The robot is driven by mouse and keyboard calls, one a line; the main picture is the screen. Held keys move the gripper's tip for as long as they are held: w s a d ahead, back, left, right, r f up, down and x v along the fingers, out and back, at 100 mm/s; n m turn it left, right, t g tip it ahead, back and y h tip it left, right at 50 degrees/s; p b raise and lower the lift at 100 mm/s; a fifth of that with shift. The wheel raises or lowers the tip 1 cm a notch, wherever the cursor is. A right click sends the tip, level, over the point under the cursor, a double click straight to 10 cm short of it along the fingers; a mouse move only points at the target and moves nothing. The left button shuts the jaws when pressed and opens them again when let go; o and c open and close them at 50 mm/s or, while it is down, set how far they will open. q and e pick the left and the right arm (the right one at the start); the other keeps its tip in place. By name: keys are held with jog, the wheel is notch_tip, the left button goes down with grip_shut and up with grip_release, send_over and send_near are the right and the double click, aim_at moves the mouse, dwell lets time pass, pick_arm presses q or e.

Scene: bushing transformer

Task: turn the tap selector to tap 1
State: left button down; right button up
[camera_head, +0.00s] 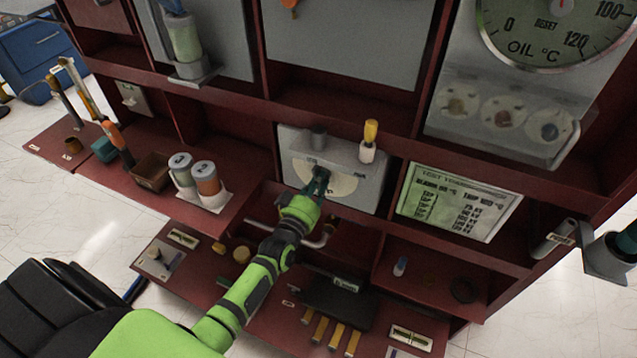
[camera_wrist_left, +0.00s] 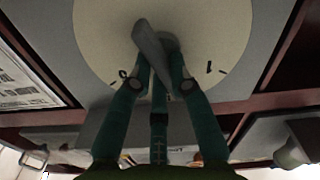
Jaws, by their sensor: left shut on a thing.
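The tap selector is a grey panel (camera_head: 365,184) with a cream round dial (camera_head: 343,186) in the middle of the red rack. My left gripper (camera_head: 320,180) reaches up to the dial from below and covers part of it. In the left wrist view, the gripper (camera_wrist_left: 160,75) is shut on the grey selector knob (camera_wrist_left: 150,42), which slants up and to the left across the cream dial (camera_wrist_left: 100,30). A mark like a 1 shows at the dial's right edge and another mark at its left edge. My right gripper is not clearly in view.
A yellow-topped part (camera_head: 370,133) stands on the ledge above the dial. A printed test card (camera_head: 458,202) is to the right. Two labelled cans (camera_head: 207,180) stand on the left shelf. A lower shelf holds a black tray (camera_head: 338,300) and several small parts.

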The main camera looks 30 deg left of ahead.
pick_arm(q)
jog(key=shift+a+r+n+b, duration=0.1)
jog(key=shift+n+b, duration=0.15)
jog(key=shift+n, duration=1.7)
jog(key=shift+a+n+b, duration=0.1)
jog(key=shift+n+b, duration=0.1)
jog(key=shift+n, duration=1.75)
jog(key=c, duration=1.1)
grip_release()
jog(key=shift+c, duration=0.2)
jog(key=s, duration=1.2)
jog(key=shift+d, duration=0.35)
